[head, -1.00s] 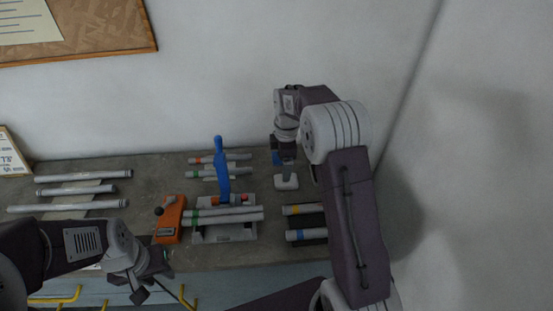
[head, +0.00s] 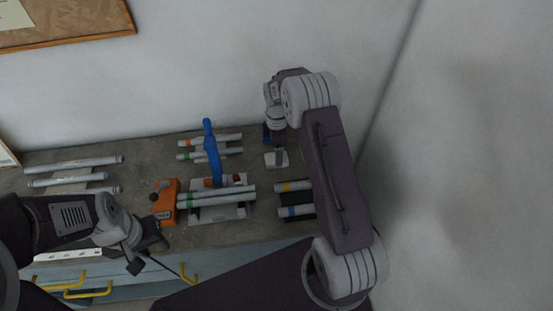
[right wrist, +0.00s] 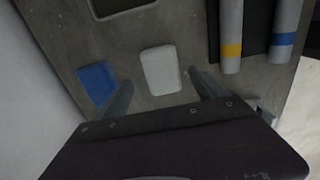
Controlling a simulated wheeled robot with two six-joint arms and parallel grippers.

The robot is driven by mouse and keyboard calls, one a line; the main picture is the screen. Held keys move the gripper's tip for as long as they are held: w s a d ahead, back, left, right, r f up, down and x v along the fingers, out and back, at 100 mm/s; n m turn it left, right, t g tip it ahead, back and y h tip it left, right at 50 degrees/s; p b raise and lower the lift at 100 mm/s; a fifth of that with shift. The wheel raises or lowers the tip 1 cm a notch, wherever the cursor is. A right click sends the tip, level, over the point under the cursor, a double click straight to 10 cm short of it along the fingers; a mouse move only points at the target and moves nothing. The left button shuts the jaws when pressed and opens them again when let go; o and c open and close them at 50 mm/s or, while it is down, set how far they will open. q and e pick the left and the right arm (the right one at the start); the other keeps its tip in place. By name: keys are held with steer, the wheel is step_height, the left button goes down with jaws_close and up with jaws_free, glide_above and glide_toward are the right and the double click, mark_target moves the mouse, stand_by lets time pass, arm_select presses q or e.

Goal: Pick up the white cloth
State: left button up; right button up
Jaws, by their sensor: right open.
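The white cloth (head: 277,159) is a small pale rounded block on the grey bench, below my right gripper in the head view. It also shows in the right wrist view (right wrist: 161,70), lying flat. My right gripper (right wrist: 160,80) is open and empty, its two fingers on either side of the cloth's near end in that view. I cannot tell how high the fingertips are above the bench. My left gripper (head: 150,253) is at the bench's front edge on the left, far from the cloth; its jaw opening is unclear.
A blue block (right wrist: 97,83) lies left of the cloth, near the left finger. Tubes with yellow and blue bands (right wrist: 232,40) lie on a dark pad to the right. A clamp jig with a blue handle (head: 212,150) and an orange block (head: 165,203) stand further left.

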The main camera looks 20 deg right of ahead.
steer(key=f, duration=0.2)
steer(key=f+p, duration=0.1)
steer(key=f, duration=0.1)
steer(key=shift+s+a+f, duration=0.1)
steer(key=shift+s+a, duration=0.05)
steer(key=shift+s, duration=0.05)
steer(key=shift+w+f, duration=0.15)
steer(key=shift+f, duration=0.15)
steer(key=shift+r, duration=0.1)
steer(key=c, duration=1.4)
steer(key=shift+c, duration=0.2)
steer(key=shift+r, duration=0.35)
steer(key=r, duration=0.1)
steer(key=r+b, duration=0.1)
steer(key=s+d+r, duration=0.1)
steer(key=r, duration=0.1)
steer(key=shift+s+b, duration=0.1)
steer(key=shift+b, duration=0.3)
steer(key=s+d+r+b, duration=0.2)
steer(key=s+d+r, duration=0.4)
steer(key=s, duration=0.2)
steer(key=shift+s+r, duration=0.15)
steer(key=shift+s, duration=0.05)
